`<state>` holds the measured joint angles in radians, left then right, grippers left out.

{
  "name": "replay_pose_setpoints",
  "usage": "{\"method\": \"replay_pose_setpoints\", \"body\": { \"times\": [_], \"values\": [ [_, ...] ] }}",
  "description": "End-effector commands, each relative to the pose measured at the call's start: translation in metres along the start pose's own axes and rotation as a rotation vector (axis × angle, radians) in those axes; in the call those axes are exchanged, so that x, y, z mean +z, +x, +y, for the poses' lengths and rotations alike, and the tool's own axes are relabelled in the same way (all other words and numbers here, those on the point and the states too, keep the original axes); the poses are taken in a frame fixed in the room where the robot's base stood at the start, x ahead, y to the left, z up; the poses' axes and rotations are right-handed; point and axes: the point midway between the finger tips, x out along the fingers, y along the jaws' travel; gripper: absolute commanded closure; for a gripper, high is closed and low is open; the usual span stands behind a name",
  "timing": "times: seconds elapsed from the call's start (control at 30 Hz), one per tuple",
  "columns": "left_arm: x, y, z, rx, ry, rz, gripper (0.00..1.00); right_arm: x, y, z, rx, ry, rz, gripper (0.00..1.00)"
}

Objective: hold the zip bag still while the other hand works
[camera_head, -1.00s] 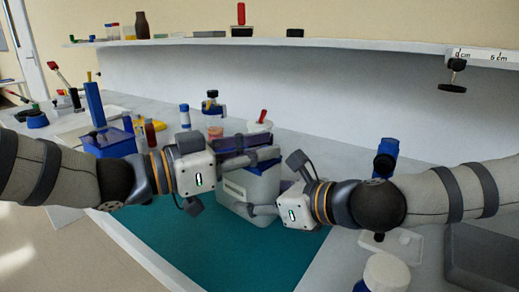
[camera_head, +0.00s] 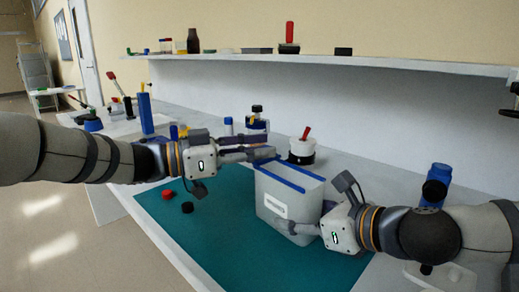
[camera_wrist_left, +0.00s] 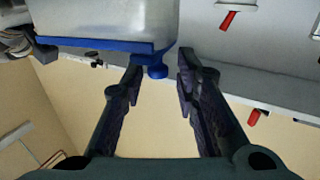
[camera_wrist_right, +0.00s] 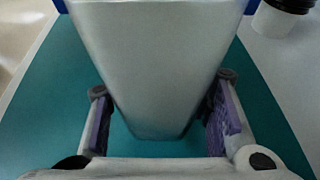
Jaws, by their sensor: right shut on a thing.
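The zip bag (camera_head: 275,190) is a pale grey, box-shaped bag with blue strips along its top and a white label. It stands upright on the teal mat (camera_head: 215,225). My right gripper (camera_head: 303,216) is shut on its lower part; in the right wrist view the bag (camera_wrist_right: 160,60) lies between the fingers. My left gripper (camera_head: 268,146) is at the bag's upper far-left corner, fingers apart. In the left wrist view, the bag's blue edge (camera_wrist_left: 95,46) and a small blue knob (camera_wrist_left: 157,71) are close to the fingertips; whether they touch is unclear.
A red cap (camera_head: 168,195) and a black cap (camera_head: 187,207) lie on the mat's left. A blue bottle (camera_head: 437,180) stands right. The mat's front left is clear.

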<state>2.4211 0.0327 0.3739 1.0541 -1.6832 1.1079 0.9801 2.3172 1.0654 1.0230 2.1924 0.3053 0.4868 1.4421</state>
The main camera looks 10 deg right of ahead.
Motion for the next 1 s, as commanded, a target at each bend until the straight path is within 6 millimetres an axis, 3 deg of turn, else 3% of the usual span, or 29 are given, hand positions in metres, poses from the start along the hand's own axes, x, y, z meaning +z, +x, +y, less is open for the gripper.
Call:
{"method": "replay_pose_setpoints", "body": {
  "times": [0.33,0.7,0.83,1.0],
  "values": [
    [0.0,-0.005,0.0,-0.001,0.002,0.0,0.66,-0.002,0.0,0.002,0.004,0.001,0.004,0.82],
    [0.0,-0.095,0.0,-0.002,0.002,0.0,0.66,-0.002,0.0,0.002,0.006,0.001,0.005,0.82],
    [0.0,-0.114,0.0,-0.001,0.001,0.0,0.66,-0.003,0.001,0.002,0.006,0.001,0.005,0.82],
    [0.0,-0.12,0.0,0.0,0.001,0.001,0.66,-0.003,0.001,0.002,0.006,0.001,0.005,0.82]
  ]
}}
